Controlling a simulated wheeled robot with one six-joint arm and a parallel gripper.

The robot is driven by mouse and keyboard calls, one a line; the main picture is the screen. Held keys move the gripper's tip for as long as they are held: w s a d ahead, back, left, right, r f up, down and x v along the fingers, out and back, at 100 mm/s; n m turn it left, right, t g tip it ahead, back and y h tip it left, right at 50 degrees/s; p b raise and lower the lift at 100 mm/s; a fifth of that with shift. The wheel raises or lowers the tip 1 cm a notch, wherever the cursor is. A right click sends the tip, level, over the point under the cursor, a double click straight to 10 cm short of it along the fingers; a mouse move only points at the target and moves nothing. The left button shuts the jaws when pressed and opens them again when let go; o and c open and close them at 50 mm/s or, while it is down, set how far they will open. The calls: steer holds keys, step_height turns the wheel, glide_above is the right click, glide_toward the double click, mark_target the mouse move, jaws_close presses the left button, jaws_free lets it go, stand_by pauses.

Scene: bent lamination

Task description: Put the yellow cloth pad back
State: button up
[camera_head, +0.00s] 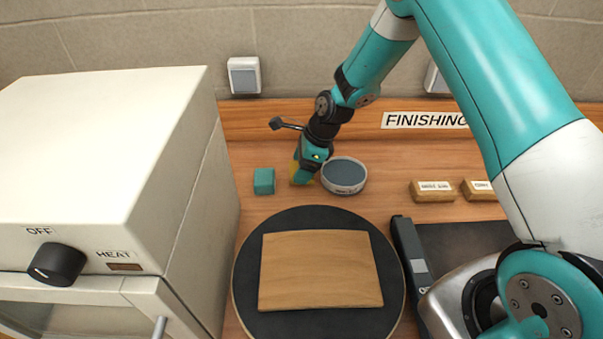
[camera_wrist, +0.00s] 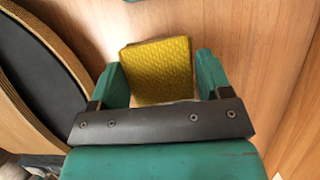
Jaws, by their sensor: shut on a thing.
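The yellow cloth pad (camera_wrist: 157,70) sits between the two fingers of my gripper (camera_wrist: 160,80) in the wrist view. In the head view a bit of the pad's yellow (camera_head: 295,171) shows beside my gripper (camera_head: 305,177), which hides the rest of it. My gripper is shut on the pad, low over the wooden bench at the back, between a teal block (camera_head: 264,181) and a round tin (camera_head: 344,174). I cannot tell whether the pad touches the bench.
A round black turntable (camera_head: 245,279) with a wooden panel (camera_head: 318,270) lies in front. A white heater box (camera_head: 95,150) stands at left. Several labelled wooden blocks (camera_head: 433,191) sit at right. A dark flat plate (camera_head: 465,245) lies right of the turntable.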

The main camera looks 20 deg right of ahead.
steer(key=shift+f+p, duration=0.35)
steer(key=shift+f, duration=1.45)
steer(key=shift+f, duration=0.1)
steer(key=o, duration=0.8)
